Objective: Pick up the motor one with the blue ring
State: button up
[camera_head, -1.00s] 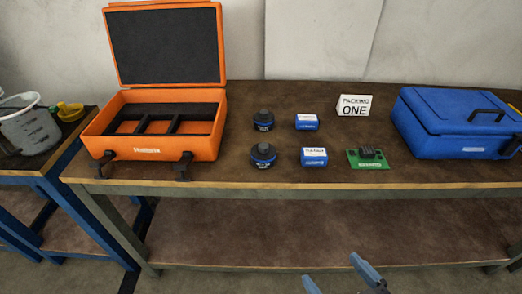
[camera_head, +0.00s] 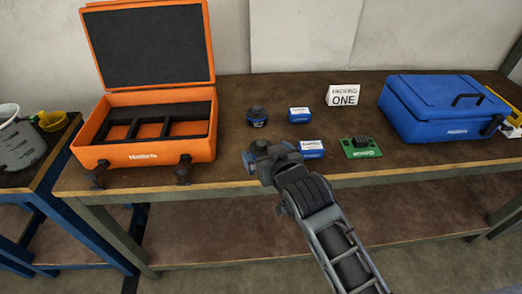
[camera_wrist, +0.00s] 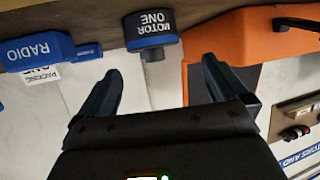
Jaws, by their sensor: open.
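In the wrist view, upside down, motor one (camera_wrist: 152,28) is a dark round motor with a blue ring and white lettering. It lies beyond the fingertips of my open gripper (camera_wrist: 160,68), roughly in line with the gap and apart from them. In the head view my gripper (camera_head: 262,160) is over the bench's front part, covering the spot of the nearer motor, which is mostly hidden. A second dark motor with a blue band (camera_head: 257,117) stands behind it, its label too small to read.
Two blue-and-white boxes (camera_head: 299,115) (camera_head: 311,150) and a green board (camera_head: 360,147) stand to the right. An open orange case (camera_head: 148,150) is on the left. A packing sign (camera_head: 343,95) and a closed blue case (camera_head: 443,108) are at the back right.

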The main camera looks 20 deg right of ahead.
aim_at(263, 144)
jog(key=x, duration=0.6)
jog(key=shift+w+d+p, duration=0.2)
jog(key=shift+d+p, duration=0.2)
jog(key=c, duration=1.5)
